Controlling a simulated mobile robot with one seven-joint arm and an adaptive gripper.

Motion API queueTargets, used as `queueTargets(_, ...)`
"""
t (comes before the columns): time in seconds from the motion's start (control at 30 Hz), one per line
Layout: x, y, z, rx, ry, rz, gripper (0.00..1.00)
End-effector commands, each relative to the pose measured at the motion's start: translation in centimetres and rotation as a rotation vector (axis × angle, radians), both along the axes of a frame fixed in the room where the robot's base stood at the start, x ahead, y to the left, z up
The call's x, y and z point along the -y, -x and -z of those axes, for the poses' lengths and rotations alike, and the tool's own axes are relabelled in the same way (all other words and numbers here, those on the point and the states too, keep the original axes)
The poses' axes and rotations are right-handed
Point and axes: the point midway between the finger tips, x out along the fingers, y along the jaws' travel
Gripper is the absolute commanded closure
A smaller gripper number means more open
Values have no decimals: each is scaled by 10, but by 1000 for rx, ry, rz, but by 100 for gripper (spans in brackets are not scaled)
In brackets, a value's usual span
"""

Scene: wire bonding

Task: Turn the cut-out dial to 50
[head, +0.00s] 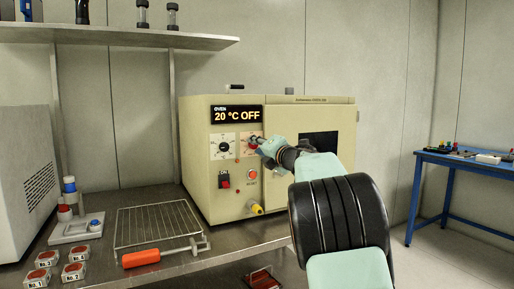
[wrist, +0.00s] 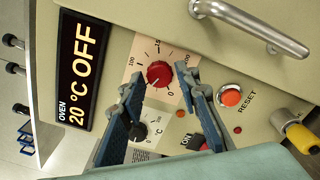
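The cut-out dial appears to be the red knob (wrist: 159,73) on a pale scale plate, on the front of the cream oven (head: 200,190). Figures including 100 and 0 show around it; its exact setting is too small to read. My gripper (wrist: 155,82) is open in the wrist view, its two blue fingers on either side of the red knob with gaps visible. In the head view my gripper (head: 262,142) is at the oven panel and partly hides the red knob. The oven display (head: 237,114) reads 20 °C OFF.
A black knob (wrist: 138,131) with a °C scale is beside the red one. A red-orange RESET button (wrist: 230,96), a power switch (head: 224,180) and a yellow plug (head: 256,208) are close by. A door handle (wrist: 250,25) sticks out. A wire rack (head: 155,225) lies on the bench.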

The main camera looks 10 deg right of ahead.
Motion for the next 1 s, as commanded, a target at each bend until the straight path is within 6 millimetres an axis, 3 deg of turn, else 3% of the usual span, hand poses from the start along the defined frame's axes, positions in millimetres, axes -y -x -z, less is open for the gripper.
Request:
queueTargets(0.27, 4, 13, -1, 0, -1, 0, 70)
queueTargets(0.7, 28, 85, -1, 2, -2, 1, 70)
queueTargets(1.0, 36, 113, 0, 0, 0, 0, 70)
